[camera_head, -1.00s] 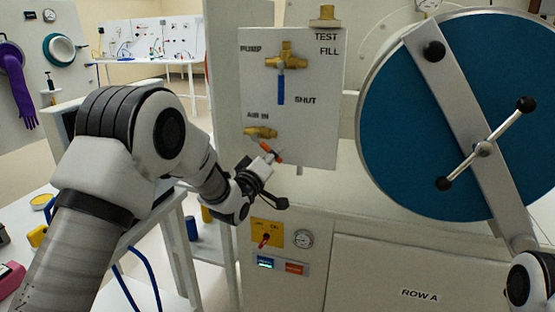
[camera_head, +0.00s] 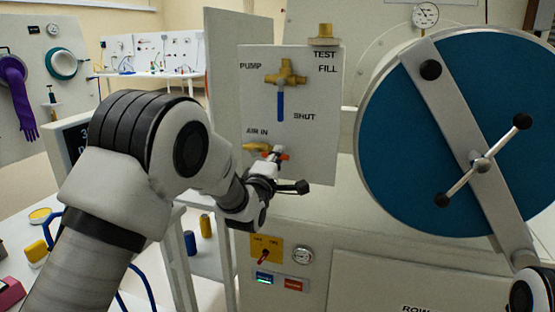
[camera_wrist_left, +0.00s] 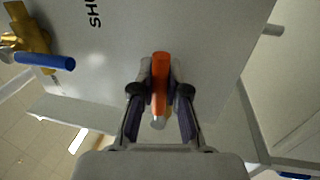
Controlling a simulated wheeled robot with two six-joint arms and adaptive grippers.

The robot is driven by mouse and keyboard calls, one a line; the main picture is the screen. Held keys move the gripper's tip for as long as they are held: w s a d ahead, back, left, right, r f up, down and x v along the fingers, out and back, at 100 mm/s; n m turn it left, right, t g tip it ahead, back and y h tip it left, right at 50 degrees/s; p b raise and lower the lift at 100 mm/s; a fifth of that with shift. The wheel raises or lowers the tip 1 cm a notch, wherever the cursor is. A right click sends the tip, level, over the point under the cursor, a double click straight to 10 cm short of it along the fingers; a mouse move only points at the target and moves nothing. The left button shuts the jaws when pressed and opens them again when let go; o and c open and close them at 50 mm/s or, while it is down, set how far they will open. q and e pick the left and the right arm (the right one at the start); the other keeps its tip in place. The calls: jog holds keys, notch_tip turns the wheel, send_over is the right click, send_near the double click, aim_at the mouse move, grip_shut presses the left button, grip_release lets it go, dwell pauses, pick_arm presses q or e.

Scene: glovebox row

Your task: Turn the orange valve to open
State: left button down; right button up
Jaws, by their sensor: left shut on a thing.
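The orange valve handle (camera_head: 284,156) sits beside the brass AIR IN valve body (camera_head: 254,147) on the white panel. In the head view the handle is mostly covered by my left gripper (camera_head: 276,153). In the left wrist view the orange handle (camera_wrist_left: 160,80) lies between the two fingers of my left gripper (camera_wrist_left: 160,85), which is shut on it. The brass body of that valve is not clear in the wrist view. Only part of my right arm shows at the lower right edge of the head view; its gripper is out of view.
Above is another brass valve (camera_head: 286,72) with a blue handle (camera_head: 281,104) hanging down, near SHUT. A large blue round door (camera_head: 470,90) with a crossbar stands to the right.

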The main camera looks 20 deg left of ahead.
dwell(0.4)
pick_arm(q)
jog(key=c, duration=1.2)
grip_release()
jog(key=shift+o, duration=0.2)
jog(key=s+f, duration=0.2)
jog(key=s, duration=0.9)
jog(key=shift+s+a+f, duration=0.15)
jog(key=shift+s+a, duration=0.05)
jog(key=shift+s, duration=0.2)
